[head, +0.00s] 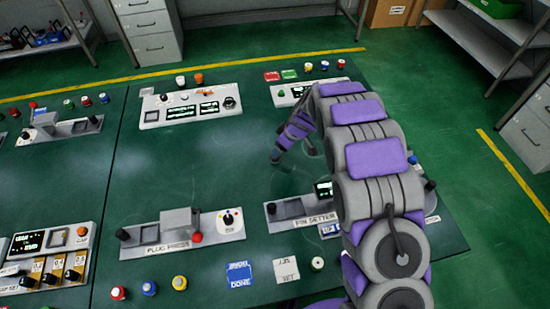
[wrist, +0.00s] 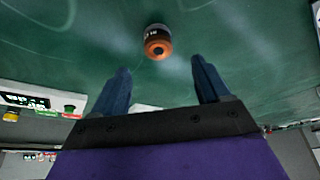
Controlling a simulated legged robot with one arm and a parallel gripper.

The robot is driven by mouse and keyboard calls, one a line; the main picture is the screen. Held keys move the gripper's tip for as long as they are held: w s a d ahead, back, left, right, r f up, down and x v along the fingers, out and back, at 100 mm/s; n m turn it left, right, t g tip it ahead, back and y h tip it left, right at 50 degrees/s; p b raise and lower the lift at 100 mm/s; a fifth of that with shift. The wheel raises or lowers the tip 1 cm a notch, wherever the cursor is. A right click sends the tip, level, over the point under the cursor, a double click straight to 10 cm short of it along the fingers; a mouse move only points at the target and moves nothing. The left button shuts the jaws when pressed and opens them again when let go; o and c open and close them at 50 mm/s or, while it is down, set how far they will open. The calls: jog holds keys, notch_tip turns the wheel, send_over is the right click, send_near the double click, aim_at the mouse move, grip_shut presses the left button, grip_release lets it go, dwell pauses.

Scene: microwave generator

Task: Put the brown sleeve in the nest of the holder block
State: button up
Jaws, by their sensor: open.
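A small round part with a brown-orange end and a dark band with light marks (wrist: 157,45) stands on the green table in the wrist view. It looks like the brown sleeve. My gripper (wrist: 160,66) is open and empty, its two blue fingers apart, with the part beyond the fingertips and between their lines. In the head view my gripper (head: 276,158) is low over the middle of the table, and the sleeve cannot be made out there. I cannot tell which thing is the holder block, and no nest is clearly visible.
The plug press (head: 180,232) stands at front centre. The pin setter (head: 300,209) is partly hidden behind my arm. A white control panel (head: 190,106) is at the back. Coloured caps (head: 150,287) and blue and white cards (head: 240,275) lie in front. The table left of my gripper is clear.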

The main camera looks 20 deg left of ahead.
jog(key=shift+x, duration=0.9)
jog(key=shift+b+x, duration=0.65)
jog(key=shift+x, duration=2.1)
jog(key=shift+w+d+r, duration=0.1)
jog(key=shift+w, duration=0.05)
jog(key=c, duration=1.3)
jog(key=shift+o, duration=0.2)
jog(key=shift+r, duration=0.15)
